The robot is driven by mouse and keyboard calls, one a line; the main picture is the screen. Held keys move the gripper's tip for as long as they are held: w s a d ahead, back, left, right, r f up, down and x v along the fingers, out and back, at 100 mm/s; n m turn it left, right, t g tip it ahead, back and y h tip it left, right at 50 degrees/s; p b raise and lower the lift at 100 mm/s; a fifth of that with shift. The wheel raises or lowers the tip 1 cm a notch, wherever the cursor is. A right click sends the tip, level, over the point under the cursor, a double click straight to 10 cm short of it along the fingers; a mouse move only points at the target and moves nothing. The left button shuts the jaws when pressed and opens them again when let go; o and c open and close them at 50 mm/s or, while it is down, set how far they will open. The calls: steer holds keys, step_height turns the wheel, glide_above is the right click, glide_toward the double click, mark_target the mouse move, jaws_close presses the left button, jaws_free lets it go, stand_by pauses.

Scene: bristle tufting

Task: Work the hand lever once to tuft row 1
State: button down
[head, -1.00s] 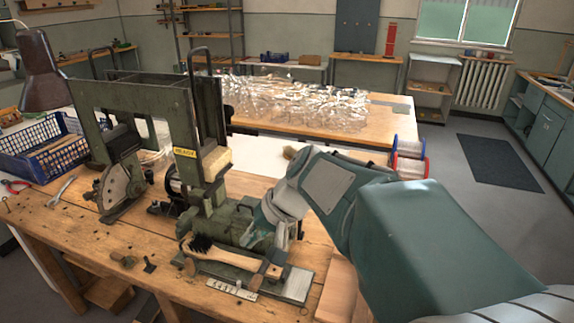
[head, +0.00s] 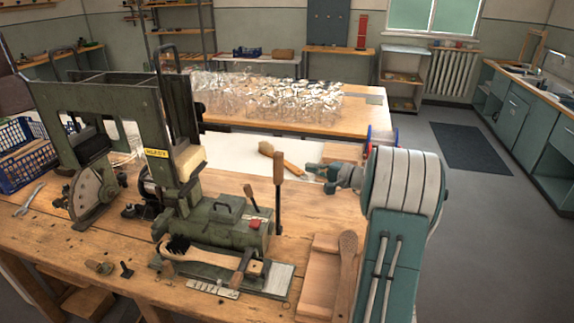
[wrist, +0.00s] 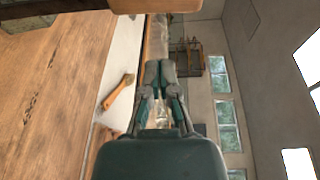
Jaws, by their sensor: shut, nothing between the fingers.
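The green tufting machine (head: 215,225) stands on the wooden bench. A tall lever (head: 278,180) with a wooden grip and dark rod rises upright at its right end. A shorter rod with a wooden knob (head: 248,191) stands left of it. A brush (head: 205,255) with black bristles and a pale wooden handle lies along the machine's front plate. My gripper (head: 315,177) is shut and empty, pointing left, to the right of the tall lever and apart from it.
Another brush (head: 280,158) lies on the white surface behind the lever. A wooden tray (head: 318,275) holding a brush body (head: 347,255) sits in front of my arm. A blue crate (head: 20,150) is at far left. Some bare bench shows right of the machine.

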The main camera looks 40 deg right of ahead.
steer(key=shift+s+d+f+m+t+h, duration=0.1)
steer(key=shift+d+f+m+t+h, duration=0.1)
steer(key=shift+d, duration=0.45)
steer(key=shift+s+d+f+m+t+h, duration=0.1)
steer(key=shift+d+m+t+h, duration=0.1)
steer(key=shift+d, duration=0.4)
steer(key=shift+a, duration=0.1)
steer(key=w+a, duration=0.6)
steer(key=shift+w+a, duration=0.25)
steer(key=shift+w, duration=0.15)
steer(key=shift+s+d, duration=0.1)
